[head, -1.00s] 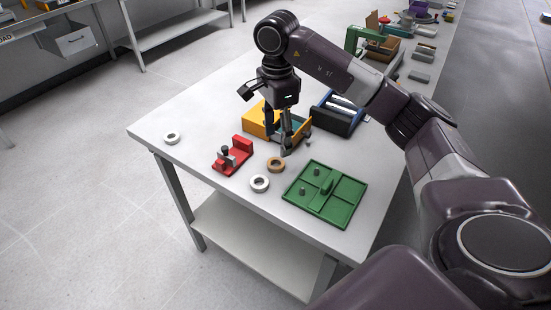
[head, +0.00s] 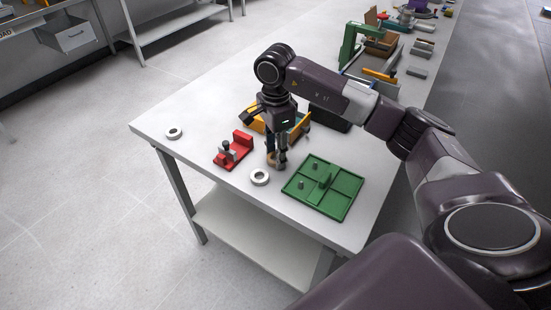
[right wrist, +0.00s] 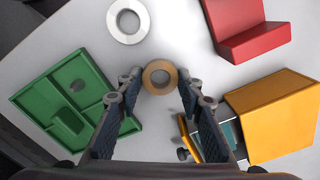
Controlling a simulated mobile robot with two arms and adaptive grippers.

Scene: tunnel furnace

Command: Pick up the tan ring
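The tan ring (right wrist: 160,77) lies flat on the white table in the right wrist view, between the fingertips of my right gripper (right wrist: 160,92). The fingers are spread with a gap on either side of the ring. In the head view my right gripper (head: 277,163) points down over the ring's spot and hides most or all of the ring. My left gripper is in neither view.
A white ring (head: 259,177) lies close to the gripper; another (head: 174,133) is near the table's left corner. A red fixture (head: 234,151), a green divided tray (head: 340,186) and a yellow bin (right wrist: 272,112) surround the spot. Several items line the table's far end.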

